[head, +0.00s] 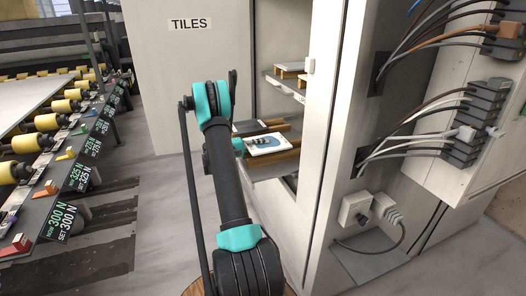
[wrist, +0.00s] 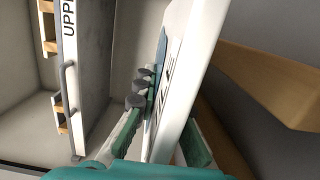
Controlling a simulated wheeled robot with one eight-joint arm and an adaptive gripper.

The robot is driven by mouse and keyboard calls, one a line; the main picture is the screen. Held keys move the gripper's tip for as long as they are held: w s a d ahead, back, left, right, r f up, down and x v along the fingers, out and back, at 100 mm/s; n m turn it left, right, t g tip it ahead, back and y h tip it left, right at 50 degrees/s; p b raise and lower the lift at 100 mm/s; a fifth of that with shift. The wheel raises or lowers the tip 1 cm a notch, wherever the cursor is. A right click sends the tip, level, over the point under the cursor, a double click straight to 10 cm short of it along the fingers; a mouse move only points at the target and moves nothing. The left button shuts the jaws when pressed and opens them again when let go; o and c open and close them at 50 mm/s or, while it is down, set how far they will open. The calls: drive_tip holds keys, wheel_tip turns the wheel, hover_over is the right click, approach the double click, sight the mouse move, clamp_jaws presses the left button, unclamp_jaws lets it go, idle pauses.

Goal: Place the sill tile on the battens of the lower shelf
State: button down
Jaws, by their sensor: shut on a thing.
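My gripper (head: 245,147) reaches in from the left and is shut on the tile's near edge. In the wrist view the tile (wrist: 190,75) shows nearly edge-on, with lettering, between the fingers of my gripper (wrist: 163,122). A batten (wrist: 265,82) runs along its right side. I cannot tell whether the tile touches the battens.
The upper shelf (head: 286,84) holds a pale tile on wooden blocks. Its label shows in the wrist view (wrist: 69,20). The cabinet's side panel (head: 335,120), with cables and sockets, stands close on the right. A roller conveyor (head: 45,140) is on the left, with clear floor between.

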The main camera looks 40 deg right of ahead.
drive_tip(key=shift+f, duration=1.6)
drive_tip(key=shift+f, duration=0.1)
drive_tip(key=c, duration=1.6)
unclamp_jaws()
